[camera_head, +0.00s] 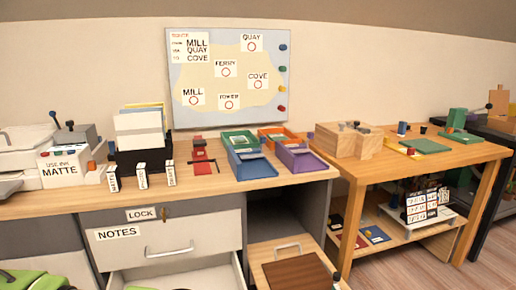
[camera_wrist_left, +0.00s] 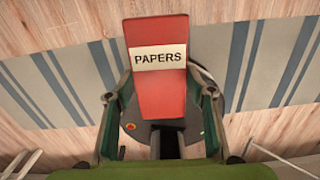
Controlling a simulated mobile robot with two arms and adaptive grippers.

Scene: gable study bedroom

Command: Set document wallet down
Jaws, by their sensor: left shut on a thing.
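The document wallet (camera_wrist_left: 158,88) is a red flat piece with a white label reading PAPERS. In the left wrist view it stands out between the two fingers of my left gripper (camera_wrist_left: 160,95), which is shut on it. The wallet's lower end lies between the fingers and its upper part reaches beyond them. Neither the wallet in my grip nor my left gripper can be made out in the head view. My right gripper is in neither view.
The desk (camera_head: 60,205) holds a black file box (camera_head: 140,158), blue (camera_head: 252,168) and purple (camera_head: 302,160) trays, and a red item (camera_head: 200,152). Its lower drawer (camera_head: 185,275) is open. A wooden table (camera_head: 380,165) stands right. A striped rug (camera_wrist_left: 265,65) lies below the wallet.

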